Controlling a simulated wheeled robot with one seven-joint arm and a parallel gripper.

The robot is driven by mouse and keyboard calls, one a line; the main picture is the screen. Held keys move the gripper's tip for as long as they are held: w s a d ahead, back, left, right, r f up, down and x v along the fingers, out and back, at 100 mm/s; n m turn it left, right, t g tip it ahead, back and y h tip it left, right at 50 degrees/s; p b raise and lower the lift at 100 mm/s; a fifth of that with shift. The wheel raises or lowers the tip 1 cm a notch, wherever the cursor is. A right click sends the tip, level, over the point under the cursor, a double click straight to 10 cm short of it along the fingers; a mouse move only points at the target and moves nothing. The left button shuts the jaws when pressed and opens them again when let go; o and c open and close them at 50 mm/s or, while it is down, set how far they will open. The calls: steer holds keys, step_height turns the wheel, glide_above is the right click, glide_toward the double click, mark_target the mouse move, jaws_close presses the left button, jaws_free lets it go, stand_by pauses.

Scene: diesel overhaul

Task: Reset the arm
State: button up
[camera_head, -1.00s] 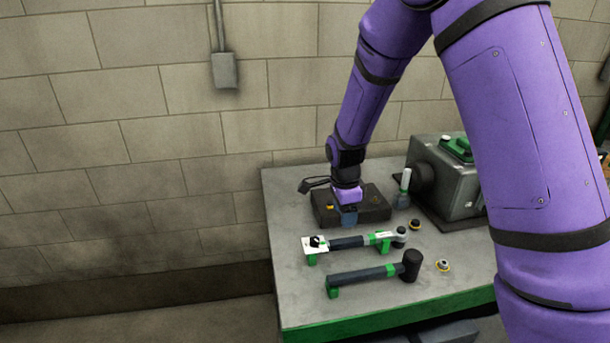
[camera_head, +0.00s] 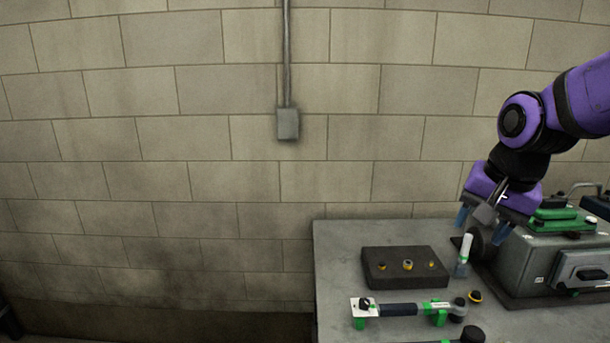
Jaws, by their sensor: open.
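My purple arm comes in from the right edge. My gripper (camera_head: 484,222) hangs above the right part of the grey workbench, in front of the grey machine housing with a green top (camera_head: 545,258). Its two bluish fingers are spread apart, and I see nothing held between them. The gripper hides part of the housing's left end.
On the workbench (camera_head: 338,250) lie a dark block (camera_head: 385,276) with several small fittings, a torque wrench (camera_head: 400,310) on green supports, a white-topped bottle (camera_head: 464,255), a loose fitting (camera_head: 475,297) and a black mallet head (camera_head: 472,335). A conduit box (camera_head: 287,123) is on the wall.

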steer(key=s+d+r+n+t, duration=0.1)
steer(key=s+r+n, duration=0.1)
steer(key=s, duration=0.4)
steer(key=s+d+r+n+t, duration=0.1)
steer(key=s+r+n, duration=0.1)
steer(key=s+n, duration=0.2)
steer(key=s, duration=0.3)
steer(key=shift+s+r+n+h, duration=0.15)
steer(key=shift+r+n+h, duration=0.25)
